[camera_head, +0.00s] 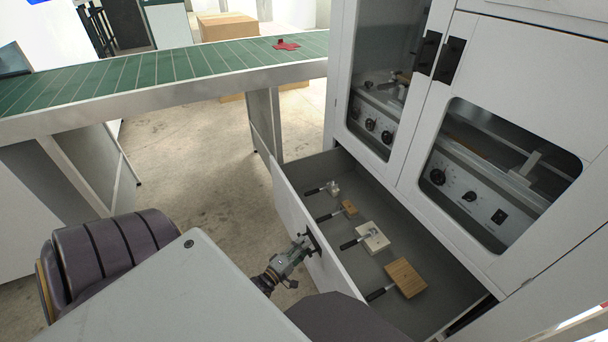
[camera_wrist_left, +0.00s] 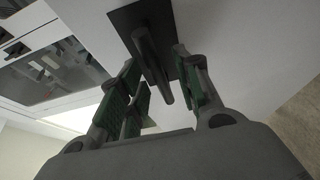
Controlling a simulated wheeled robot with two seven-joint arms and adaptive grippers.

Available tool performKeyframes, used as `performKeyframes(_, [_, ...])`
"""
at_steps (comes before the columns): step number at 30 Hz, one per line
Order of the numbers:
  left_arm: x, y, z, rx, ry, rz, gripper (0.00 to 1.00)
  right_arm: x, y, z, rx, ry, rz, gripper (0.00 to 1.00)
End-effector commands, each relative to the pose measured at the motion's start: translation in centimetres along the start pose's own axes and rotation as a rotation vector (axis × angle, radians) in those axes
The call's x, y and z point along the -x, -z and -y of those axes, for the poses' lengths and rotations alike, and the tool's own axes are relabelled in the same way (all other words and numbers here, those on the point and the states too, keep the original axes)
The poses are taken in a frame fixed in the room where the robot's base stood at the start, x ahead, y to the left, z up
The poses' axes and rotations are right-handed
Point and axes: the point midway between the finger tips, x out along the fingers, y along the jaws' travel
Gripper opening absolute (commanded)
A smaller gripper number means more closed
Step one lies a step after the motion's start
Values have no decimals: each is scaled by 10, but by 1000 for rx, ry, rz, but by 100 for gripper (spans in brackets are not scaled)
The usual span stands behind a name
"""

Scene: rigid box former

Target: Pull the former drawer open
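The former drawer (camera_head: 300,222) is a pale, wide drawer at the bottom of the white cabinet. It stands pulled out, so its grey inside shows. Its dark handle (camera_head: 313,240) is on the front panel and also shows in the left wrist view (camera_wrist_left: 152,62). My left gripper (camera_head: 300,249) is at this handle. In the left wrist view the two fingers (camera_wrist_left: 160,88) are spread, one on each side of the handle bar, with gaps visible between them and the bar. My right gripper is not in view.
The drawer holds several blocks with dark handles, including a wooden one (camera_head: 405,278) and a white one (camera_head: 373,237). The white cabinet (camera_head: 408,155) with windowed doors stands above. A green conveyor (camera_head: 170,68) with a red piece (camera_head: 287,45) runs behind. Floor is clear left of the drawer.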

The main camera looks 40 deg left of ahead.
Motion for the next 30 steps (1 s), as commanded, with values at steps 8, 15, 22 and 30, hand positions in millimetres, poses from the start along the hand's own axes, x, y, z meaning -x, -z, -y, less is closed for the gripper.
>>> performKeyframes(8, [30,0,1,0,2,0,34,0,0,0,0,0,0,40])
performKeyframes(15, [57,0,1,1,2,-1,34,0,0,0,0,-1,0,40])
performKeyframes(22, [83,0,0,0,2,-1,34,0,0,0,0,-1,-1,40])
performKeyframes(30, [102,0,0,0,0,-1,34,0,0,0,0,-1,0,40])
